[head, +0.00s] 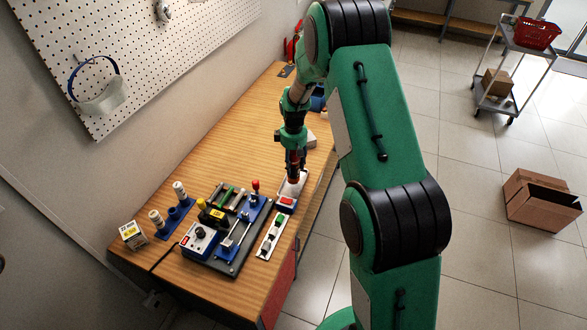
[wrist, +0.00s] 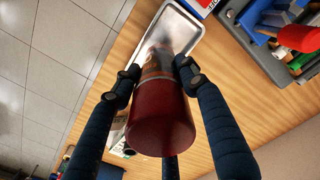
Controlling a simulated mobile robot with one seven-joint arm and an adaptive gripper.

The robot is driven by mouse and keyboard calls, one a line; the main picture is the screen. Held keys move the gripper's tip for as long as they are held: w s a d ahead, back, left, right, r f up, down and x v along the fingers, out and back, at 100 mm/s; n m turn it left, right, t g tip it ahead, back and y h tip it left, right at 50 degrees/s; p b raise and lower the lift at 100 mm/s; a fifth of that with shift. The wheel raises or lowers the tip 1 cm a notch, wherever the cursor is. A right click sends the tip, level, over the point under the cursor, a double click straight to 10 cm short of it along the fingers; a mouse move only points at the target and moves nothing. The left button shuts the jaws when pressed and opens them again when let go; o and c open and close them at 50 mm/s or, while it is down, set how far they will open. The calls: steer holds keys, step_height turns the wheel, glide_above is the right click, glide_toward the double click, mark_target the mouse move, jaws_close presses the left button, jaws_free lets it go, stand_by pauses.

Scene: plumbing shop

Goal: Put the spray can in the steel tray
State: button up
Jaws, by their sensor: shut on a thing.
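The spray can (wrist: 160,122) is a red cylinder with a greyish, printed part farther along. In the wrist view its red end faces the camera and its far end points at the steel tray. My gripper (wrist: 158,80) is shut on the can, with dark fingers at both sides. The steel tray (wrist: 188,32) is a shallow, shiny rectangle on the bench, partly hidden behind the can. In the head view my gripper (head: 294,166) is just over the tray (head: 301,182), near the bench's right edge. I cannot tell whether the can touches the tray floor.
A dark board (head: 226,262) with tools and a red knob (head: 255,185) lies left of the tray. A strip with green and red parts (head: 271,238) lies in front. Blue holders with bottles (head: 180,190) stand at the left. The wooden bench (head: 218,150) is clear behind them.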

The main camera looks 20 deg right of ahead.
mark_target(293, 168)
steer(key=shift+f, duration=1.35)
steer(key=shift+f, duration=0.15)
steer(key=o, duration=1.4)
step_height(293, 168, up, 12)
steer(key=shift+r, duration=0.15)
